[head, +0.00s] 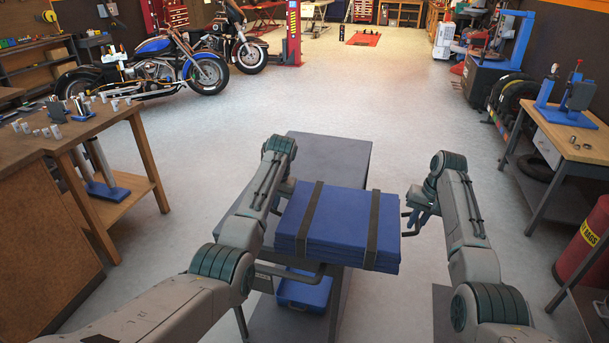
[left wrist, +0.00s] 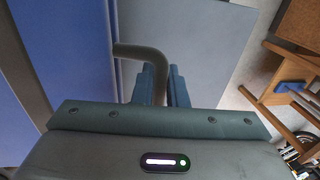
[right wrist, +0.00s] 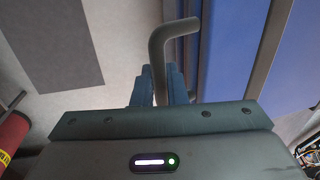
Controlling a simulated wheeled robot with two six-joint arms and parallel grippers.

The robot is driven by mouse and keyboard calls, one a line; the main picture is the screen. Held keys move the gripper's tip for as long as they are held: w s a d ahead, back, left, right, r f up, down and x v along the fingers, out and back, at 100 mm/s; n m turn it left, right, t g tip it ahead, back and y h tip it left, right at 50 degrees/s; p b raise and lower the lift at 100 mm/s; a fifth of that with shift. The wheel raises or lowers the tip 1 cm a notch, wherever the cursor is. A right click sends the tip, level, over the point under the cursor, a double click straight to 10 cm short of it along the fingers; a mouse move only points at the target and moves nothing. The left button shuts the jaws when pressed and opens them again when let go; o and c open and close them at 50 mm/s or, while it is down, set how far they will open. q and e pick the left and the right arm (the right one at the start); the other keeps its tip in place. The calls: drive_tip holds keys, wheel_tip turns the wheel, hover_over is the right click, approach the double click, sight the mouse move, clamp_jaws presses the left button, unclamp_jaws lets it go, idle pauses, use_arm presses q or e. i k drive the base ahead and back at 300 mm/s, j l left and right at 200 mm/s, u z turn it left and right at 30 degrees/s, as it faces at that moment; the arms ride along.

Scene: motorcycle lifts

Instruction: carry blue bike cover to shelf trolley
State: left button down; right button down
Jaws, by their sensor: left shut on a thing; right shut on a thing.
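The blue bike cover (head: 335,225) is a thick folded block with two dark straps, level in front of me over the near part of the shelf trolley's grey top (head: 330,155). I cannot tell whether it touches the top. My left gripper (head: 284,192), partly hidden by its arm, is at the cover's left side. In the left wrist view its fingers (left wrist: 162,88) are shut on a bent grey handle (left wrist: 140,52) beside the blue cover. My right gripper (head: 412,214) is at the right side. In the right wrist view its fingers (right wrist: 160,85) are shut on a matching handle (right wrist: 160,40).
A blue box (head: 303,292) sits low on the trolley. A wooden workbench (head: 95,125) with small parts stands left, and another bench (head: 575,140) stands right. Motorcycles (head: 165,70) are at back left. The floor beyond the trolley (head: 370,90) is clear.

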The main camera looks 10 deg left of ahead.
sight(310, 177)
drive_tip(key=i+j+z, duration=0.1)
drive_tip(key=i+j, duration=0.8)
drive_tip(key=j, duration=0.1)
